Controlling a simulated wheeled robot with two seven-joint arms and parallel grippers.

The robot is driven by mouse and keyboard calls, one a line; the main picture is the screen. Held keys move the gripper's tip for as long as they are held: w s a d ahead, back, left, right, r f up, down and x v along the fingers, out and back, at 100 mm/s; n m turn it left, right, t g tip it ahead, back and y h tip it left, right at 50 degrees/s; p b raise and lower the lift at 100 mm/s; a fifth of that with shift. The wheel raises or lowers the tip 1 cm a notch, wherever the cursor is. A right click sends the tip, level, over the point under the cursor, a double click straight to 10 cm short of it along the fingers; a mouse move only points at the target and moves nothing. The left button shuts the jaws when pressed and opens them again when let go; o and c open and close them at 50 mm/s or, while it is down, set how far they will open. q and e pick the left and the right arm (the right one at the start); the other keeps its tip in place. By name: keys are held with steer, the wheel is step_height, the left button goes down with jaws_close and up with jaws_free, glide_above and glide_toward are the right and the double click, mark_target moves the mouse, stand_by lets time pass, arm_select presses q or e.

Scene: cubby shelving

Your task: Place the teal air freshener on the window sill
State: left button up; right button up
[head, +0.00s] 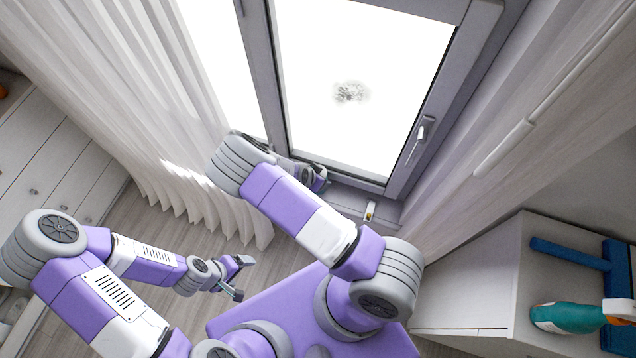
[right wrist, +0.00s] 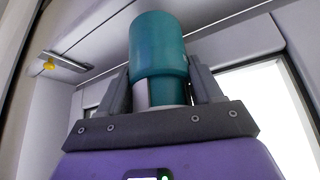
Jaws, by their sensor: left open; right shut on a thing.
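The teal air freshener (right wrist: 159,45) shows in the right wrist view as a teal cylinder with a pale lower part. It stands between the two dark fingers of my right gripper (right wrist: 165,92), which is shut on it. In the head view my right arm reaches up to the window, and its gripper (head: 318,181) is mostly hidden behind the arm. The air freshener cannot be made out there. The window sill (head: 385,208) is a grey ledge below the window frame, partly covered by my arm. My left gripper (head: 238,278) is open and empty, above the floor.
White curtains (head: 130,90) hang on both sides of the window (head: 360,90). A small pale item with a yellow part (head: 370,211) is by the sill. At right, a white cabinet (head: 480,270) bears a teal spray bottle (head: 570,318) and a blue tool (head: 570,254).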

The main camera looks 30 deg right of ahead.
steer(key=shift+w+d+f+b, duration=0.15)
steer(key=shift+f+b, duration=0.55)
steer(key=shift+f, duration=1)
steer(key=shift+f, duration=0.2)
steer(key=o, duration=0.9)
steer(key=shift+r, duration=0.15)
